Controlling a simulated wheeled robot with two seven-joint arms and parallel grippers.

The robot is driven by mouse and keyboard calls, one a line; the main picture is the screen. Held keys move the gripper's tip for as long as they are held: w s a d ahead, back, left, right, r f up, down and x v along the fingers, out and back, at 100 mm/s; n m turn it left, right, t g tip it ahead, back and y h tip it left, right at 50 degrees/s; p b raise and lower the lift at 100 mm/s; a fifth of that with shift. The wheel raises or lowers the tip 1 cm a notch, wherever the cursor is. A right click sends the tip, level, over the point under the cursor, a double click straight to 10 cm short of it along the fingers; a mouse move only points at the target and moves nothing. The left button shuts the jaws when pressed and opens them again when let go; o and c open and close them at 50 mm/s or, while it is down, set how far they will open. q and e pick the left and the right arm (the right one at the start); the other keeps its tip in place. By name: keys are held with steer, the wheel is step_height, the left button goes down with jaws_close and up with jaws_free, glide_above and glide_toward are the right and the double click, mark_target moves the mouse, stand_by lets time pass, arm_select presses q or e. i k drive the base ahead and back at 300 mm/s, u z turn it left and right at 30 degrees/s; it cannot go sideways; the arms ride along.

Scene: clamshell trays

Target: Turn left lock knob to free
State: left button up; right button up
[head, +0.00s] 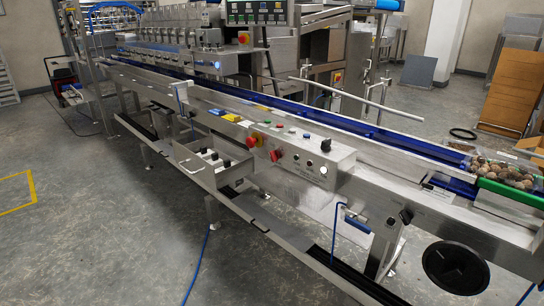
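A steel control panel (305,170) on the front of the long conveyor machine carries several buttons and knobs. A red knob on a yellow base (255,140) is at its left end. A second red knob (276,156) is just to its right. A black knob (326,145) stands at the upper right of the panel. Another black knob (405,216) is on the frame further right. I cannot tell which of these is the left lock knob, or whether it is locked or free. Neither of my grippers is in view.
The conveyor (330,122) runs diagonally across the view. A steel box with black-topped parts (212,160) hangs on its front. A lower rail (262,226) juts out below. A clear bin of round brown items (505,172) is at right. Open floor (90,240) lies at lower left.

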mark_target(406, 215)
steer(key=k, duration=0.5)
steer(key=z, duration=0.45)
steer(key=i, duration=1)
steer(key=z, duration=1)
